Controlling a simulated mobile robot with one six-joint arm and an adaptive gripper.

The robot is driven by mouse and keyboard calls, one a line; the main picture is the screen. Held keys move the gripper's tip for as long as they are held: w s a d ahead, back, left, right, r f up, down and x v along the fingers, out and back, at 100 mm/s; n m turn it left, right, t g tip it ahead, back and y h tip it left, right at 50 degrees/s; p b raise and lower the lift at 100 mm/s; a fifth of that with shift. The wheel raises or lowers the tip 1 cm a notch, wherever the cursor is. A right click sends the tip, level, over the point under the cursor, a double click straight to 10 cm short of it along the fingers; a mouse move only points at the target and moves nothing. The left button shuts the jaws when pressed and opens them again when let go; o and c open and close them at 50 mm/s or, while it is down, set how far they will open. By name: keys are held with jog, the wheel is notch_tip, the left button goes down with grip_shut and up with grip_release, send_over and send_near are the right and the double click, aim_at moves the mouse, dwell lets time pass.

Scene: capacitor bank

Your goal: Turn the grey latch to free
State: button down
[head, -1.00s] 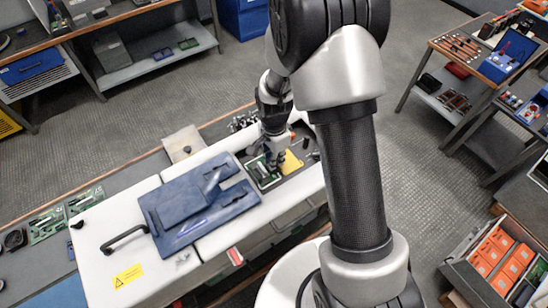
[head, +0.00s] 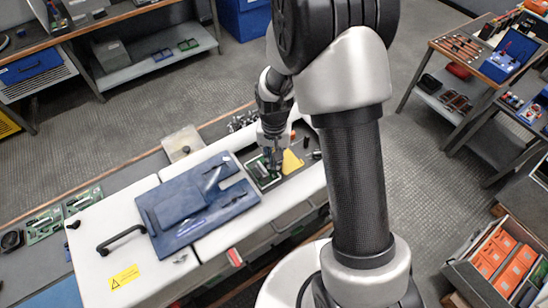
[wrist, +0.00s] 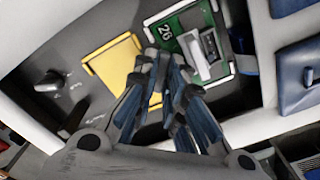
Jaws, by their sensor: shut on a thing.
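My gripper (wrist: 158,62) points down into the open bay of the white cabinet, and it also shows in the head view (head: 272,163). Its fingers are closed together at the left edge of a green board (wrist: 183,23) marked 26. They are shut on the grey latch beside the board, which the fingertips almost wholly hide. I cannot make out which way the latch points. The board carries a silver-grey block (wrist: 204,47) and lies right of the fingertips.
A yellow plate (wrist: 112,66) lies left of the fingers, with a dark knob (wrist: 50,82) farther left. A blue cover (head: 185,203) lies on the white cabinet top (head: 110,220), near a black handle (head: 120,240).

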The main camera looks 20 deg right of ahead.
jog(key=n, duration=0.4)
jog(key=shift+n, duration=0.3)
jog(key=shift+n+b, duration=0.4)
jog(key=shift+n, duration=1.5)
jog(key=c, duration=1.7)
grip_release()
jog(key=shift+o, duration=0.2)
notch_tip(320, 180, up, 12)
